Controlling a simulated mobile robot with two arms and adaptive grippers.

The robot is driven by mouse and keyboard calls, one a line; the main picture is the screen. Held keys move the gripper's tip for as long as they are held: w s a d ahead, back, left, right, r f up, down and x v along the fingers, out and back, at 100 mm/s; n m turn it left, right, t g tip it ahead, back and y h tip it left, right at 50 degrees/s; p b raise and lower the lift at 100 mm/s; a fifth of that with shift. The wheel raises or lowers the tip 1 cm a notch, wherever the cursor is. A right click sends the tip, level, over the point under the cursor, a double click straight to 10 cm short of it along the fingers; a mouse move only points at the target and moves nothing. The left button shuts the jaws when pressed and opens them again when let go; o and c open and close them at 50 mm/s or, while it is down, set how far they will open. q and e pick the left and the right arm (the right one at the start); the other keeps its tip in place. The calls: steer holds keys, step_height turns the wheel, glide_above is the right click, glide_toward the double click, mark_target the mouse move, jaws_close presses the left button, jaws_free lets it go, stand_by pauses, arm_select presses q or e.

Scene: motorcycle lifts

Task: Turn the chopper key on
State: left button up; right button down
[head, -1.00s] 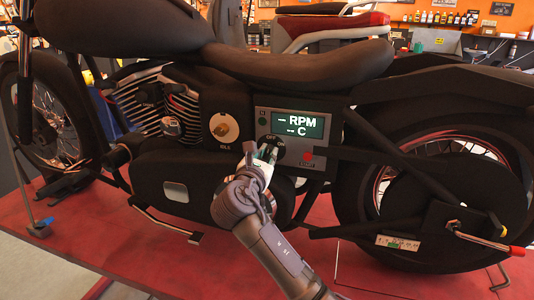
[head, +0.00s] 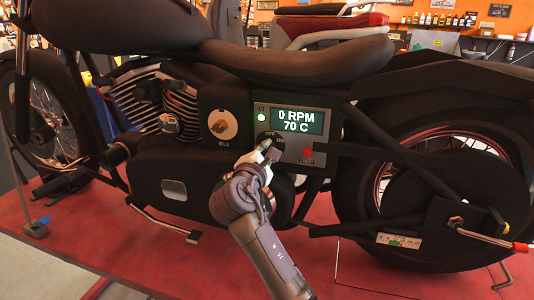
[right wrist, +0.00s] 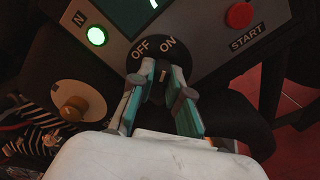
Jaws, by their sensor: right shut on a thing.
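The chopper (head: 170,190) stands side-on, with a grey panel on its side. The black key switch dial (head: 275,136), marked OFF and ON, is at the panel's lower left and also shows in the right wrist view (right wrist: 148,48). My right gripper (head: 266,147) is at this dial; its teal fingers (right wrist: 164,84) are shut on the key, which they largely hide. The fingertips lie below the OFF and ON marks. The display (head: 299,121) reads 0 RPM and 70 C. The N light (head: 261,117) glows green. My left gripper is not in view.
A red START button (right wrist: 239,14) is on the panel, right of the dial. The IDLE knob (head: 221,126) is to the left. The bike stands on a red platform (head: 230,262). A workbench with bottles is at the back right.

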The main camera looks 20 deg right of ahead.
steer(key=shift+f+m, duration=0.1)
steer(key=shift+m, duration=0.2)
steer(key=c, duration=1.1)
jaws_free()
steer(key=v, duration=1.2)
